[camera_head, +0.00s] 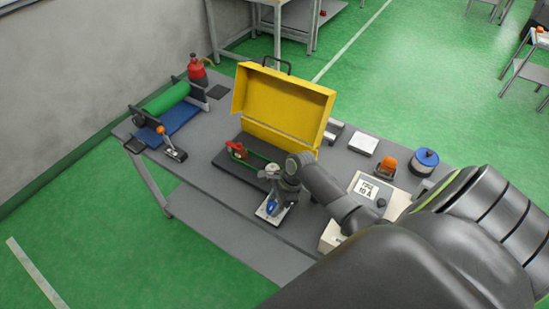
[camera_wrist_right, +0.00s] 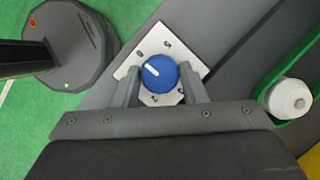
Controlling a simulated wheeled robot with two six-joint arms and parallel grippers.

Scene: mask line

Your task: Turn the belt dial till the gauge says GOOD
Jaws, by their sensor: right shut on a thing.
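The belt dial is a round blue knob (camera_wrist_right: 160,73) with a white pointer line, on a pale plate (camera_wrist_right: 150,45) with dark marks. In the wrist view the pointer aims to the upper left. My right gripper (camera_wrist_right: 162,80) is shut on the knob, one finger at each side. In the head view the knob (camera_head: 271,207) and its plate (camera_head: 262,213) show at the table's front edge, under my right gripper (camera_head: 280,197). A white box (camera_head: 372,192) with a display and a dark knob stands to the right. I cannot make out GOOD on any gauge. My left gripper is not in view.
A yellow open case (camera_head: 282,103) stands behind the dial. A green belt loop (camera_head: 255,157) with a red part lies left of my gripper. A green roller (camera_head: 166,98) and an orange-knobbed lever (camera_head: 172,145) are at the left. The table's front left is clear.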

